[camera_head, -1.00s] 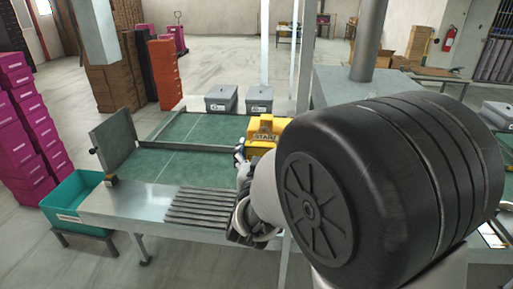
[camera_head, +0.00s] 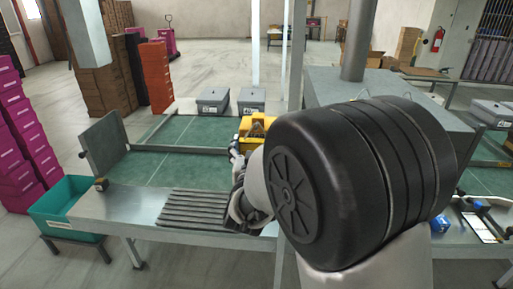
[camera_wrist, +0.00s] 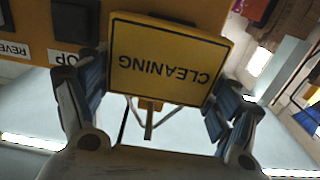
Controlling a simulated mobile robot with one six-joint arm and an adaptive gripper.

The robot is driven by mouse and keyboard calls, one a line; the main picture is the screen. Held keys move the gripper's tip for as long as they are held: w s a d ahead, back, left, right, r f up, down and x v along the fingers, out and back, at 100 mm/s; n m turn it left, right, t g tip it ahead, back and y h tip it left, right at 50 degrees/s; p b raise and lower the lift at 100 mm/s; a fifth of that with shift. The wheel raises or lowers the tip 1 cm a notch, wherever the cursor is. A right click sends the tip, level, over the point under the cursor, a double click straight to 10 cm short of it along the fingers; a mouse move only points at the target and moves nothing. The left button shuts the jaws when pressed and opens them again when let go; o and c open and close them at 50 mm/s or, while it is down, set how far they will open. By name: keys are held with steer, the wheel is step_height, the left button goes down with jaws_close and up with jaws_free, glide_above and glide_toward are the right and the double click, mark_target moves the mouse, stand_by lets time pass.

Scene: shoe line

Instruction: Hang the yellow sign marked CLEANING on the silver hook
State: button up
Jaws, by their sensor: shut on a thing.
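The yellow sign (camera_wrist: 168,62) marked CLEANING fills the middle of the wrist view, its black-bordered face turned to the camera and its lettering upside down. My gripper (camera_wrist: 160,105) is shut on it, with one dark finger pad at each side. Thin pale bars in a V shape and a small orange-brown piece show below the sign; I cannot tell whether they belong to the sign or to the hook. The silver hook cannot be made out for certain. In the head view my arm hides most of the gripper and the sign.
A yellow control panel (camera_wrist: 130,8) with black labelled buttons lies behind the sign. In the head view a yellow box (camera_head: 246,124) stands beside the green conveyor (camera_head: 160,170), partly behind my arm. Grey boxes (camera_head: 212,100) sit beyond it. A teal bin (camera_head: 60,205) stands at left.

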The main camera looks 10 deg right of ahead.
stand_by(0.4)
steer(key=o, duration=1)
steer(key=shift+s, duration=0.1)
steer(key=s+a+f+n+g+y, duration=0.1)
steer(key=s+a+n+g+y, duration=0.2)
steer(key=s, duration=0.7)
steer(key=s+a+f+g+y, duration=0.1)
steer(key=s+a+g+y, duration=0.3)
steer(key=s, duration=0.5)
steer(key=s+d+f+g, duration=0.1)
steer(key=s+d+g, duration=0.1)
steer(key=s, duration=0.7)
steer(key=s+d+f+g+h, duration=0.1)
steer(key=s+d+f+g, duration=0.1)
steer(key=s, duration=0.8)
steer(key=shift+s+d+n+g, duration=0.25)
steer(key=shift+d+g, duration=0.55)
steer(key=shift+d, duration=0.4)
steer(key=shift+w, duration=0.1)
